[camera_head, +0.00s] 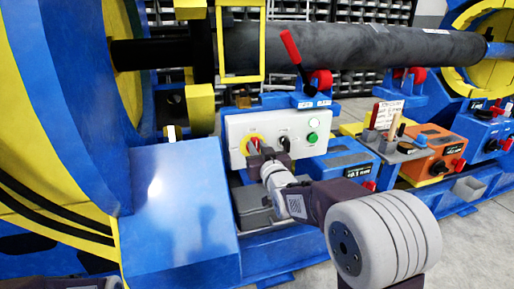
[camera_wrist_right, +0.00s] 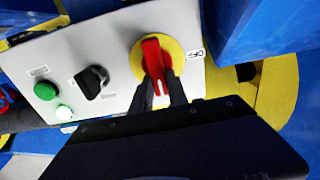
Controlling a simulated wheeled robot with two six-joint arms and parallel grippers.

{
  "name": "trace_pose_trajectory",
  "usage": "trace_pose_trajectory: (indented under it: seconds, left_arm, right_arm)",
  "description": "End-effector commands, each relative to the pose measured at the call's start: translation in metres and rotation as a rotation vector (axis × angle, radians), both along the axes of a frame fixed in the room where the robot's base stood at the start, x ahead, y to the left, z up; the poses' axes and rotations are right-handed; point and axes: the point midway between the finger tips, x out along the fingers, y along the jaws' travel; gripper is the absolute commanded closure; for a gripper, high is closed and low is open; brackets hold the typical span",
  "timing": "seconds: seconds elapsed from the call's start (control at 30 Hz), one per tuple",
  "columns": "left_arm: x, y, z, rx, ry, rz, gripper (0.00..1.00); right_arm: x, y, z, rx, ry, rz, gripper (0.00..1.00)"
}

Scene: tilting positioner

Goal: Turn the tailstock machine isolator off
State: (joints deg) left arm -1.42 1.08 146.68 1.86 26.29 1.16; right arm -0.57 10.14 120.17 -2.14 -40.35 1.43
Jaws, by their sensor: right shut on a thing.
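The isolator, a red handle (camera_wrist_right: 153,60) on a round yellow plate (camera_wrist_right: 138,62), is on a white control panel (camera_wrist_right: 112,45). My right gripper (camera_wrist_right: 156,88) is shut on the red handle, with a dark finger on each side of its lower part. In the right wrist view the handle stands nearly upright in the picture, and an OFF label (camera_wrist_right: 197,54) lies to the right of the plate. In the head view the gripper (camera_head: 257,153) covers most of the isolator (camera_head: 252,142) at the panel's left.
A black selector switch (camera_head: 284,143) and a green button (camera_head: 313,137) are right of the isolator. A red lever (camera_head: 291,47) rises above the panel. A blue housing (camera_head: 180,200) stands close on the left. An orange box (camera_head: 432,148) stands farther right.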

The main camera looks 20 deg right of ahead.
Motion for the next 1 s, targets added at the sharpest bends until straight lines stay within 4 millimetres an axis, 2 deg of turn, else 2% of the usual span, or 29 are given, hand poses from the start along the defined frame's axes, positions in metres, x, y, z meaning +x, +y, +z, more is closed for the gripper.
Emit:
trace_pose_trajectory:
  seconds: [0.37,1.0]
  left_arm:
    - [0.000,0.000,-0.006,0.000,0.000,0.000,1.00]
    - [0.000,0.000,-0.021,0.000,0.000,0.000,1.00]
  right_arm:
    - [0.000,0.003,-0.002,-0.149,-0.005,0.000,1.00]
    - [-0.001,0.014,-0.007,-0.747,-0.024,0.001,1.00]
